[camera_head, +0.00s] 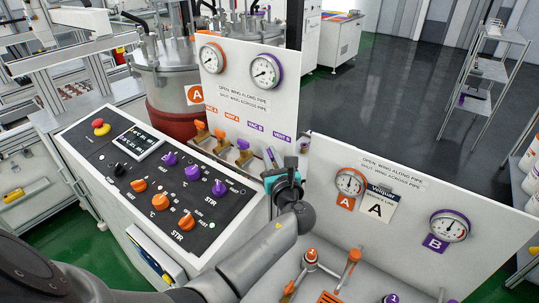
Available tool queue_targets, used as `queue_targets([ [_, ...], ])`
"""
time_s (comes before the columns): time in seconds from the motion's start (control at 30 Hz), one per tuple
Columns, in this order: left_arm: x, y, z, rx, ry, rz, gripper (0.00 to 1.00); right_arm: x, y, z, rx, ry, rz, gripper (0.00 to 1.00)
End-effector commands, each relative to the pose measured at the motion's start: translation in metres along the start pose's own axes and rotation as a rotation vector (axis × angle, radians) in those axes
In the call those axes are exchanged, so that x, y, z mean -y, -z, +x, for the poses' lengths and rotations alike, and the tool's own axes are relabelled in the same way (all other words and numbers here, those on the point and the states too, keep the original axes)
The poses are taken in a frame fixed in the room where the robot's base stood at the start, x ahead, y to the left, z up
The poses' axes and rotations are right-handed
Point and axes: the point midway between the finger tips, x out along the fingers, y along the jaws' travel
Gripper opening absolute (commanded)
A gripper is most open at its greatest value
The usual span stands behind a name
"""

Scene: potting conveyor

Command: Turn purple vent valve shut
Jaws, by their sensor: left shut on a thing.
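The purple vent valve (271,157) is the rightmost in the row under the back panel, below the purple VENT B label (281,137). Its narrow purple wing shows just above my left gripper. My left gripper (277,172), dark with a teal part, comes up from the lower middle and is shut on the valve. Its wrist and fingers hide the valve's lower part, so the wing's angle to the pipe is hard to tell. My right gripper is not in view.
The other valves, two with orange wings (220,133), stand close on the left. A control box (105,170) with purple and orange knobs is left of my arm. A white gauge panel (455,195) stands close on the right. Steel tanks (175,80) are behind.

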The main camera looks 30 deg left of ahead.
Motion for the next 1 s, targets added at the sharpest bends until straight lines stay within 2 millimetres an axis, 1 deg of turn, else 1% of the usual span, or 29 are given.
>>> queue_targets([
  [0.03,0.003,0.001,0.000,-0.001,-0.044,-0.004,0.00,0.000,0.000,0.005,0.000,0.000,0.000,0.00],
  [0.27,0.003,0.002,0.000,0.002,-0.260,-0.004,0.00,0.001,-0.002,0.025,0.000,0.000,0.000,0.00],
  [0.5,0.002,0.003,0.001,0.002,-0.460,-0.003,0.00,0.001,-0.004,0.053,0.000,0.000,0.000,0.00],
  [0.8,0.000,0.002,0.001,0.002,-0.607,-0.002,0.00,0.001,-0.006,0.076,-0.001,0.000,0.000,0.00],
  [1.0,0.000,0.001,0.001,0.003,-0.654,-0.001,0.00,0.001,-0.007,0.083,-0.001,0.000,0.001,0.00],
])
